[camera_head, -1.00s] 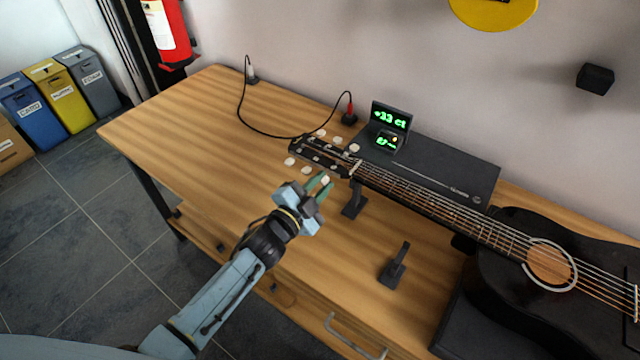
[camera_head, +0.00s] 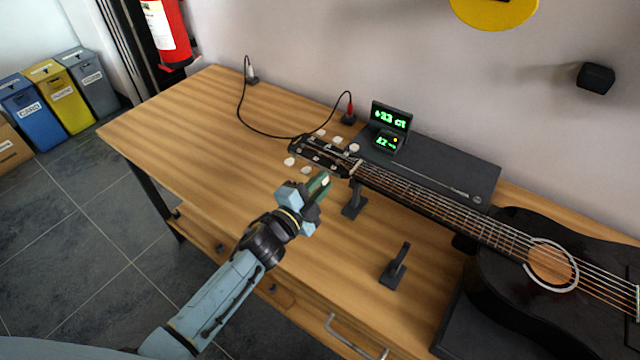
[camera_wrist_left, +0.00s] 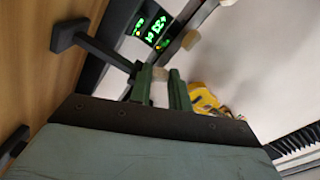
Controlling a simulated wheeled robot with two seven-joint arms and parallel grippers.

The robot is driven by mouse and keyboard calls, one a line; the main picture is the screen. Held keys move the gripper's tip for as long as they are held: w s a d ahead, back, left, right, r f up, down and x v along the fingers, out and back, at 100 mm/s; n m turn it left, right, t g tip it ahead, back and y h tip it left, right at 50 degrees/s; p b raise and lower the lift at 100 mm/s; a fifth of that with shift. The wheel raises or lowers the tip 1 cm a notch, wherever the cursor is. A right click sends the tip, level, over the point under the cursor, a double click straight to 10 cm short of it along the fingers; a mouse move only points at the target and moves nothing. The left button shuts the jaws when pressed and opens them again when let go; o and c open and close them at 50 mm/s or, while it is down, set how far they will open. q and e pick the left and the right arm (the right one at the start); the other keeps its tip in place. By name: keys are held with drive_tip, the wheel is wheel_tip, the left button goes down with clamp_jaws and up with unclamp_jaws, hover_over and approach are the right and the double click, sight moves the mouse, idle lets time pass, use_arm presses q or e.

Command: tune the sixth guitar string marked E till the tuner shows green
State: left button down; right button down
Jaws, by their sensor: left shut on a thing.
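The black acoustic guitar (camera_head: 500,285) lies along the table with its headstock (camera_head: 320,152) pointing left. Several pale tuning pegs line both sides of the headstock. My left gripper (camera_head: 319,186) is shut on a near-side tuning peg (camera_head: 325,181), the one closest to the neck. In the left wrist view the peg (camera_wrist_left: 160,74) shows between the two green fingers. The peg's string label is too small to read. The tuner (camera_head: 391,117) stands behind the headstock, with green digits that look like 33 ct. A small yellow-orange dot lights on its lower screen. My right gripper is in neither view.
A black neck stand (camera_head: 354,202) is just right of my left gripper, and another small black stand (camera_head: 395,267) is nearer the front edge. A black flat case (camera_head: 450,175) lies behind the neck. A cable (camera_head: 262,130) curves across the back. The table's left side is clear.

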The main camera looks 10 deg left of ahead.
use_arm(q)
drive_tip(key=c, duration=1.3)
unclamp_jaws()
drive_tip(key=v, duration=1.3)
drive_tip(key=shift+s+p, duration=0.2)
drive_tip(key=shift+p, duration=0.1)
drive_tip(key=shift+a, duration=0.1)
